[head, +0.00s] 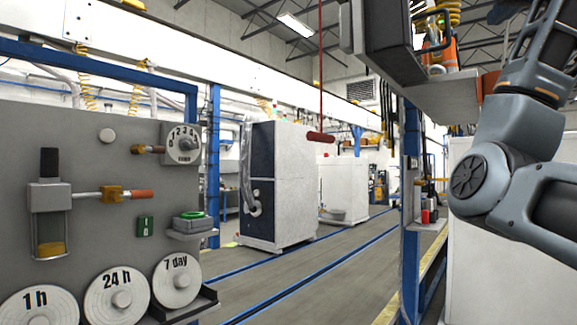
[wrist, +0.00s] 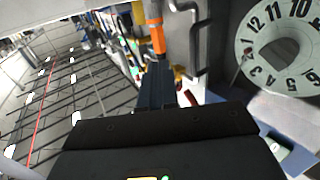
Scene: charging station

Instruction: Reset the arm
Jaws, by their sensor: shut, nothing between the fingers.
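My arm (head: 500,180) is raised and folded at the right edge of the head view, running up out of the top of the picture. My gripper is not clearly visible in the head view. In the wrist view my gripper (wrist: 156,84) points away from the camera with its dark fingers together and nothing between them. The wrist picture is strongly tilted, with the hall ceiling at the left.
A grey panel (head: 95,120) with knobs, a handle and dials stands at the left. A dark box on a shelf (head: 440,88) is near my arm. A numbered dial (wrist: 285,48) shows at the right of the wrist view. The middle floor (head: 300,268) is clear.

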